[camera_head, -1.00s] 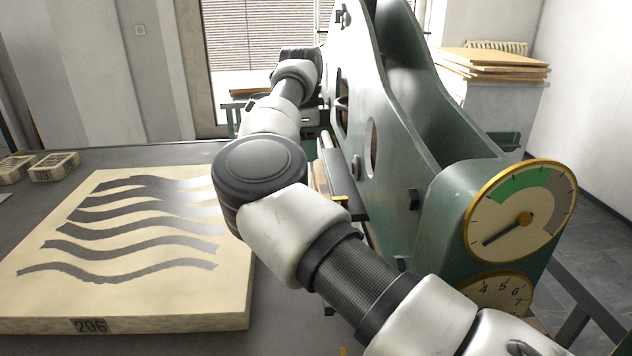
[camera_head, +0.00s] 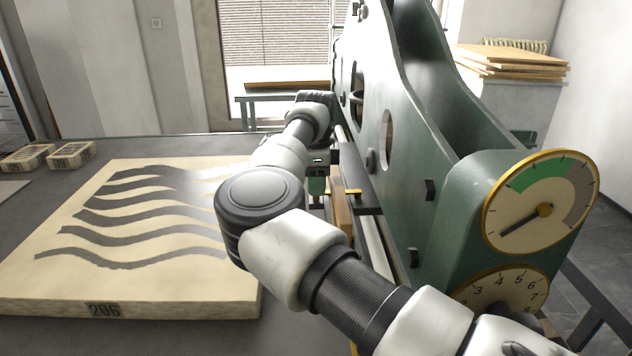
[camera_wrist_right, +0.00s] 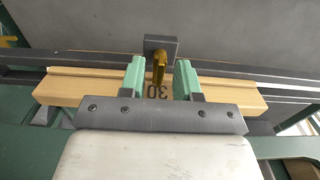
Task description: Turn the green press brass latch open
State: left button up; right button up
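The brass latch (camera_wrist_right: 158,68) shows in the right wrist view as a small upright gold handle on a dark grey plate (camera_wrist_right: 160,44). My right gripper (camera_wrist_right: 160,76) is open, with one green fingertip to each side of the latch and a visible gap on both sides. I cannot tell how deep the tips reach along it. In the head view my right gripper (camera_head: 318,186) is at the side of the green press (camera_head: 465,225), mostly hidden by its own wrist. My left gripper is not in view.
A wooden bar (camera_wrist_right: 235,97) marked 30 lies behind the fingers. A pale block (camera_head: 180,297) marked 206 with dark waves lies on the dark table (camera_head: 110,340) at left. A dial (camera_head: 530,215) is on the press's near end. Boards (camera_head: 510,62) are stacked at the back right.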

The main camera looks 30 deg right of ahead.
grip_shut()
